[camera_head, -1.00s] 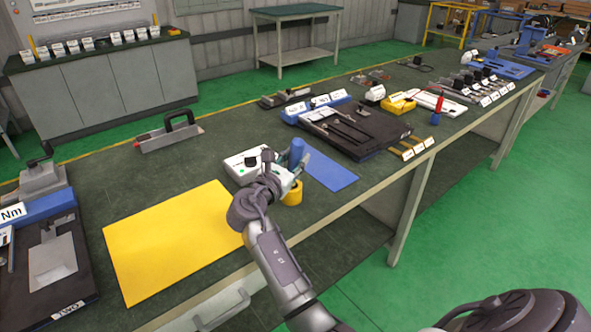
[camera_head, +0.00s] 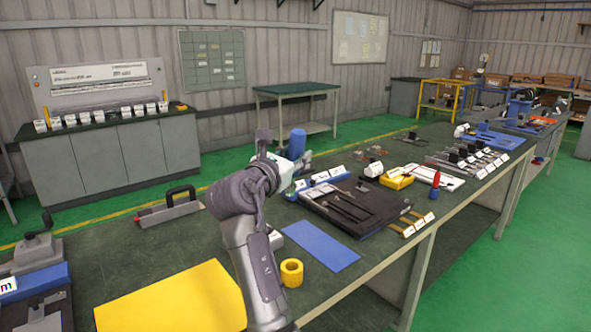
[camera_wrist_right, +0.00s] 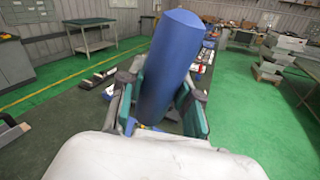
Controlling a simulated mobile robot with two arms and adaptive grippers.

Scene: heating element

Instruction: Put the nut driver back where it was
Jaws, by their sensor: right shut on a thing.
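The nut driver shows as a thick blue cylindrical handle (camera_head: 297,143). My right gripper (camera_head: 298,165) is shut on it and holds it above the workbench (camera_head: 350,275). In the right wrist view the blue handle (camera_wrist_right: 172,62) stands up, slightly tilted, between the two green-padded fingers of my right gripper (camera_wrist_right: 160,105). The lower end of the driver is hidden by the gripper. My left gripper is not in view.
A blue mat (camera_head: 318,246), a yellow tape roll (camera_head: 291,272) and a yellow mat (camera_head: 170,302) lie near my arm. A black tool tray (camera_head: 362,222) with labelled blue parts lies beyond. A red-tipped tool (camera_head: 436,180) stands upright at right.

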